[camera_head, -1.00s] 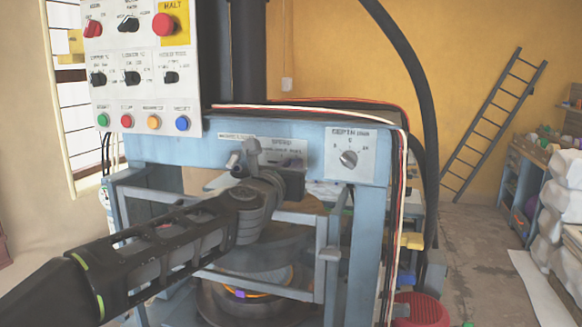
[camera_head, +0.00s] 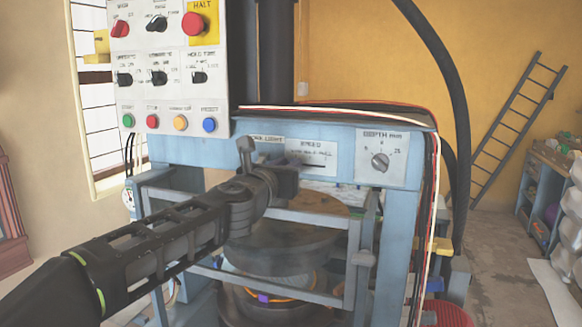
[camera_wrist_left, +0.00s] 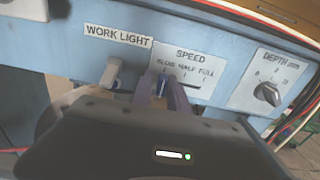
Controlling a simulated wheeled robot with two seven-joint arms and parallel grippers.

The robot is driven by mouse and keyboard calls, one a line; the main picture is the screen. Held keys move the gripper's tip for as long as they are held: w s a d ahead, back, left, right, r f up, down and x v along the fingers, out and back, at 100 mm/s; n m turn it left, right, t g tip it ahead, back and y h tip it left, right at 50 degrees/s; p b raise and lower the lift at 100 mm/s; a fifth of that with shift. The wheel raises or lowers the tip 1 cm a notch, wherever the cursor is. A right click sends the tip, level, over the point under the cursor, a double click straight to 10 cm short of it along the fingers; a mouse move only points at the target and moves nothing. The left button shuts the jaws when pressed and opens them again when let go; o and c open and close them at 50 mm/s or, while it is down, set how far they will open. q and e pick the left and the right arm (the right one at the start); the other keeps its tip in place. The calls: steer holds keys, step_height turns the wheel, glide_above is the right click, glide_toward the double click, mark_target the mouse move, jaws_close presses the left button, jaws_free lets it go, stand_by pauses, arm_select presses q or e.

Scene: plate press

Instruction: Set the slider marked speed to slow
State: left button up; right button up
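The speed panel (camera_head: 318,157) is a white plate on the blue press beam, with a dark horizontal slot. In the left wrist view the speed panel (camera_wrist_left: 205,72) reads slow, half, full from left to right. My left gripper (camera_head: 290,178) is at the panel's left part. In the wrist view the left gripper's fingers (camera_wrist_left: 163,86) are at the slow end, with a small blue part between them. The slider's knob is not clearly seen, and whether the fingers grip it cannot be told. My right gripper is not in view.
A work light switch (camera_wrist_left: 112,72) sits just left of the speed panel. A depth dial (camera_head: 380,162) is to its right. The button panel (camera_head: 170,85) hangs at upper left. Red and white cables (camera_head: 345,110) run over the beam.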

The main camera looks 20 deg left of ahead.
arm_select(q)
steer(key=o, duration=0.3)
steer(key=shift+s, duration=0.1)
steer(key=s, duration=0.7)
steer(key=shift+s+a+b, duration=0.3)
steer(key=shift+b, duration=0.05)
